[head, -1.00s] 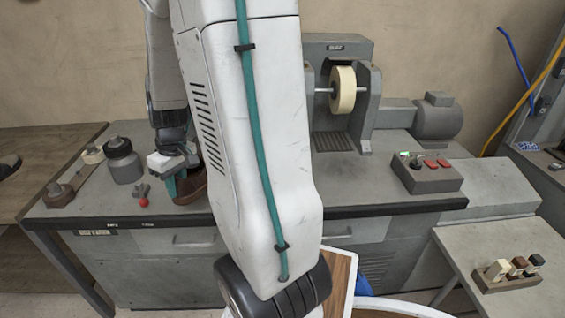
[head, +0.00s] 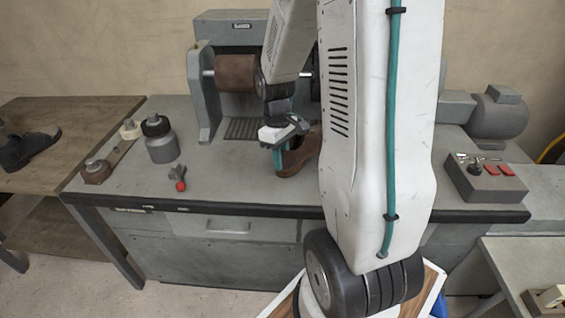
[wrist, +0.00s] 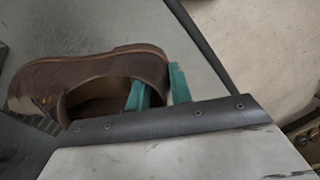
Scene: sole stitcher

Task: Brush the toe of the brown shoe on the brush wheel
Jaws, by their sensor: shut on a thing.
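My gripper (head: 280,157) is shut on the brown shoe (head: 302,154) by its heel rim. In the wrist view the two teal fingertips (wrist: 158,92) pinch the back of the shoe's opening, one inside and one outside. The shoe (wrist: 70,78) points its toe left there. In the head view it hangs low over the bench in front of the grey wheel machine (head: 206,110). I cannot tell which is the brush wheel. The shoe is apart from both.
A lidded jar (head: 158,142), a small red-tipped item (head: 178,180) and a low fixture (head: 112,155) stand on the bench's left. A control box (head: 487,185) is at right. My arm hides the machine's right side.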

